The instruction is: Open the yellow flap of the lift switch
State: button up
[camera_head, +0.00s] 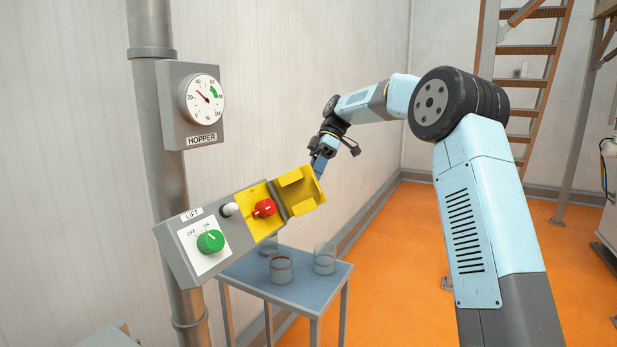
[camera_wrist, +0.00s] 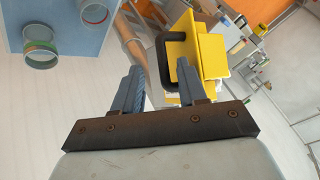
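The lift switch (camera_head: 190,258) is a grey box on the pole, with a green knob (camera_head: 210,241) and a red knob (camera_head: 264,208) on a yellow plate. Its yellow flap (camera_head: 299,193) stands swung out to the right, leaving the red knob uncovered. My gripper (camera_head: 320,168) is at the flap's far right edge, partly hidden behind it. In the wrist view, the flap (camera_wrist: 212,55) has a dark handle. The two fingers of my gripper (camera_wrist: 159,70) are apart, the right one close beside the handle. Whether it touches the handle cannot be told.
A hopper gauge (camera_head: 203,98) hangs on the grey pole (camera_head: 170,180) above the switch. A small blue table (camera_head: 262,280) with several glass jars stands below. Open orange floor (camera_head: 400,260) lies to the right, with a ladder (camera_head: 525,50) at the back.

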jog(key=v, duration=0.7)
jog(key=shift+s, duration=0.15)
jog(key=s+d+r+m+t+h, duration=0.1)
jog(key=s+d+m+t, duration=0.15)
jog(key=s, duration=0.45)
jog(key=s+d+r+m+t+h, duration=0.1)
jog(key=s+m+t, duration=0.1)
jog(key=s+m, duration=0.35)
jog(key=s+d+r+m+t+h, duration=0.1)
jog(key=s+d+m+t, duration=0.1)
jog(key=s, duration=0.6)
jog(key=s+d+f+m+t, duration=0.1)
jog(key=s+d+f+m, duration=0.2)
jog(key=s, duration=0.4)
jog(key=s+d+f+m+t+h, duration=0.1)
jog(key=s+d+f+m, duration=0.3)
jog(key=s, duration=0.4)
jog(key=s+d+f+m+t+h, duration=0.1)
jog(key=s+d+f+m+t, duration=0.2)
jog(key=s, duration=0.4)
jog(key=shift+s+d+f, duration=0.4)
jog(key=shift+d+f, duration=0.1)
jog(key=shift+f, duration=0.3)
